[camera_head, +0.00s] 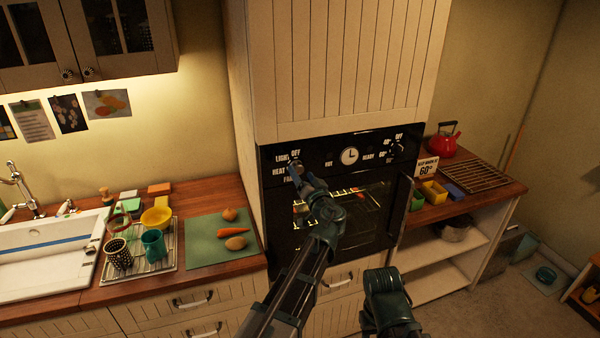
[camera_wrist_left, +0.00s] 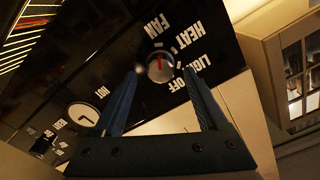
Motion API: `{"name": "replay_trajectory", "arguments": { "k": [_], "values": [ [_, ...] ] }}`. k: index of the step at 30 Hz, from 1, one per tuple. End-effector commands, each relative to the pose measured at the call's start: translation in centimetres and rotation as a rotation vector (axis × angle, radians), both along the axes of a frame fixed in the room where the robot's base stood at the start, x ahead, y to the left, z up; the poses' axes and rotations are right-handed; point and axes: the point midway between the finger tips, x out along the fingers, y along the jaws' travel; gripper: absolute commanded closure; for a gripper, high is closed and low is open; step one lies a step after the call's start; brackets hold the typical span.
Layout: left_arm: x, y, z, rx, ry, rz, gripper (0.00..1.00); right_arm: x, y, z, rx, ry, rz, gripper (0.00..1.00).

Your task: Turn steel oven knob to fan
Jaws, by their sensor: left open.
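The steel oven knob (camera_wrist_left: 160,66) shows in the left wrist view on the black oven panel, with a red mark on its face. White words OFF, LIGHT, HEAT and FAN run around it; I cannot tell exactly which word the mark points at. My left gripper (camera_wrist_left: 162,76) is open, its two blue fingers apart with the knob seen between their tips. I see no clear contact. In the head view my left gripper (camera_head: 299,170) is at the left end of the oven panel and largely hides the knob.
A round clock (camera_head: 349,156) sits mid-panel, with another knob (camera_head: 397,150) at its right end. The lit oven door (camera_head: 372,235) is below. A green mat (camera_head: 207,251) with food lies on the left counter. A red kettle (camera_head: 446,139) and a rack (camera_head: 476,175) stand right.

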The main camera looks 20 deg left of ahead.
Motion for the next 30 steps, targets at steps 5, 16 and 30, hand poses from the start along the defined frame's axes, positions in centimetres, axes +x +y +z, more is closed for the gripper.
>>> {"name": "replay_trajectory", "arguments": {
  "k": [5, 16, 30],
  "values": [
    [-3.8, -2.3, 0.0, 0.0, 0.001, -0.003, 0.25, 0.0, 0.0, 0.0, 0.0, 0.0, 0.0, 0.5],
    [-8.6, -5.7, 0.0, -0.001, 0.0, -0.001, 0.25, 0.0, 0.0, 0.0, 0.0, 0.0, 0.0, 0.5],
    [-9.3, -6.2, 0.0, -0.001, 0.0, 0.001, 0.25, 0.0, 0.0, 0.0, 0.0, 0.0, 0.0, 0.5]
  ]
}}
